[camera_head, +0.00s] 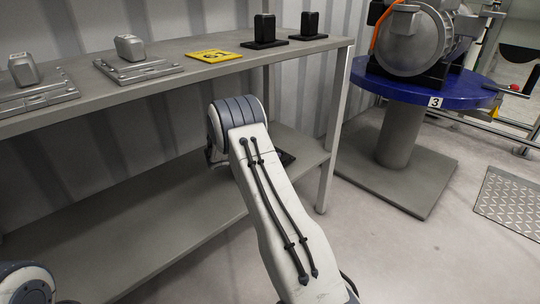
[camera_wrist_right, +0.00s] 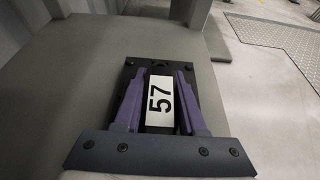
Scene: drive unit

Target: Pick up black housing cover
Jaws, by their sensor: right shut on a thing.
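In the right wrist view, my right gripper (camera_wrist_right: 161,72) has its two purple fingers closed on either side of a black part that looks like a black housing cover (camera_wrist_right: 160,63). A white label reading 57 shows between the fingers. The part is over or on a grey shelf surface; I cannot tell if it touches. In the head view my right forearm hides the gripper, and a small dark piece (camera_head: 285,158) shows beside it at the lower shelf. Two similar black covers (camera_head: 265,29) (camera_head: 309,24) stand on the upper shelf. My left gripper is out of view.
The upper shelf (camera_head: 215,70) also holds two grey covers (camera_head: 129,47) (camera_head: 23,69) and a yellow plate (camera_head: 213,55). A shelf leg (camera_head: 335,130) stands right of my arm. A blue round table (camera_head: 420,90) carries a metal drive unit (camera_head: 410,42).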

